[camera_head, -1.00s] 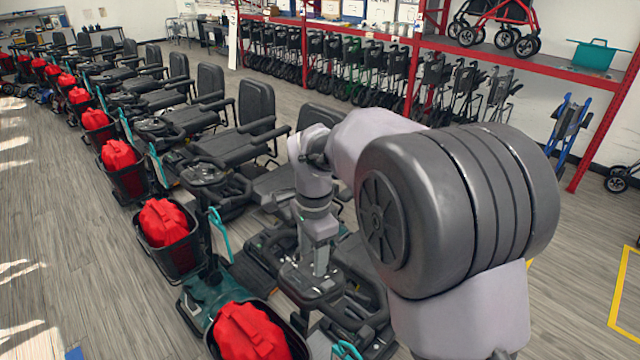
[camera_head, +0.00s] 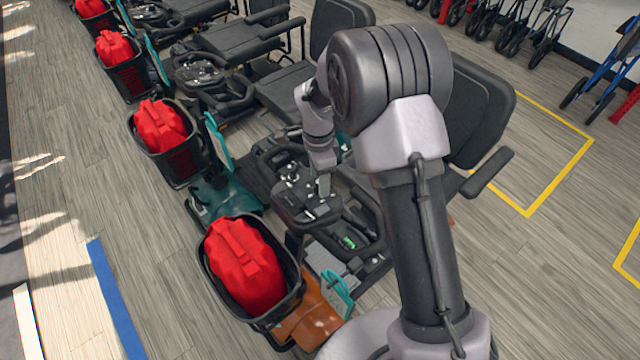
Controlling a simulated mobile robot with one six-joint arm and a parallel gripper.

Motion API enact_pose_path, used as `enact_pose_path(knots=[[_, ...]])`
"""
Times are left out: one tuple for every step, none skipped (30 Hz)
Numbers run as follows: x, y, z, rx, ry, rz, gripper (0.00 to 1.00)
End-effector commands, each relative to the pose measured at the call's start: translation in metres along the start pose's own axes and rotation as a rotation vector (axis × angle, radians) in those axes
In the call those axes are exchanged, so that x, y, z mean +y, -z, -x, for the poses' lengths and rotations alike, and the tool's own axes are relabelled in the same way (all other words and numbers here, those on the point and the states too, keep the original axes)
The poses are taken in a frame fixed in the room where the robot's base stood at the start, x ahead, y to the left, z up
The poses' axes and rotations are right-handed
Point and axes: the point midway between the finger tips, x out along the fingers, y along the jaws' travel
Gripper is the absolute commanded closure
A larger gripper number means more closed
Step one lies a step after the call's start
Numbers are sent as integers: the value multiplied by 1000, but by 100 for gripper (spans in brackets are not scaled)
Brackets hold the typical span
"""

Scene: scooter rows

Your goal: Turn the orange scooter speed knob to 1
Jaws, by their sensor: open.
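The orange scooter (camera_head: 312,322) is the nearest in the row, at the lower middle, with orange bodywork under its front basket. Its dark control panel (camera_head: 300,208) sits between the handlebar grips. The speed knob is too small to make out on the panel. My arm covers part of the scooter's seat and right side.
A black basket (camera_head: 208,275) with a red bag (camera_head: 245,265) is at the scooter's front. A teal scooter (camera_head: 225,197) stands just behind it in the row. A yellow floor outline (camera_head: 560,180) lies to the right. The floor at left is clear.

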Motion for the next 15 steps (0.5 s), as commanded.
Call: enact_pose_path(knots=[[0, 0, -7, 0, 0, 0, 49], [0, 0, -10, 0, 0, 0, 49], [0, 0, -12, 0, 0, 0, 49], [0, 0, -14, 0, 1, 0, 49], [0, 0, -14, 0, 1, 0, 49], [0, 0, -15, 0, 1, 0, 49], [0, 0, -15, 0, 1, 0, 49], [0, 0, -15, 0, 1, 0, 49], [0, 0, -14, 0, 1, 0, 49], [0, 0, -14, 0, 1, 0, 49], [0, 0, -14, 0, 1, 0, 49], [0, 0, -14, 0, 1, 0, 51], [0, 0, -14, 0, 1, 0, 57], [0, 0, -14, 0, 1, 0, 63], [0, 0, -14, 0, 1, 0, 70]])
